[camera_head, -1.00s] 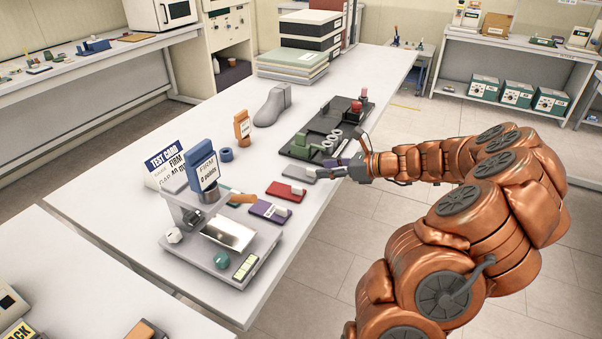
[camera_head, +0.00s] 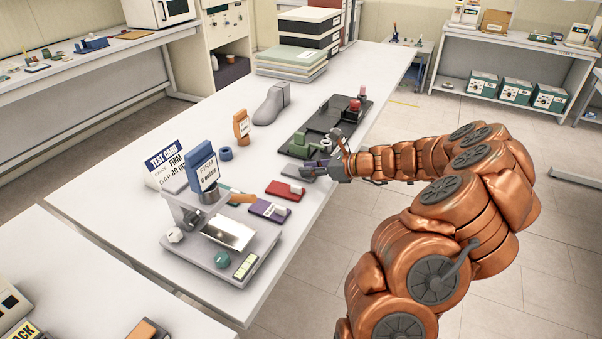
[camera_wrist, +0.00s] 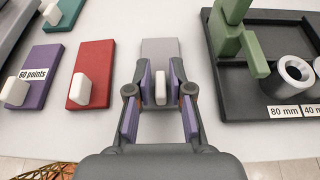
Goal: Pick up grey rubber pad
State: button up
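The grey rubber pad (camera_wrist: 160,49) lies flat on the white table with a white upright grip block (camera_wrist: 160,88) near its close end. In the head view the pad (camera_head: 291,172) is partly covered by my gripper (camera_head: 316,168). In the wrist view my gripper (camera_wrist: 160,82) is open, with its purple-lined fingers on either side of the white block. A narrow gap shows between the block and each finger.
A red pad (camera_wrist: 91,72) and a purple pad (camera_wrist: 35,77) with white blocks lie to the left. A black tray (camera_wrist: 239,106) with green parts and metal rings stands close on the right. A scale (camera_head: 221,246) stands at the table's near end.

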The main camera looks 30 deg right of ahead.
grip_shut()
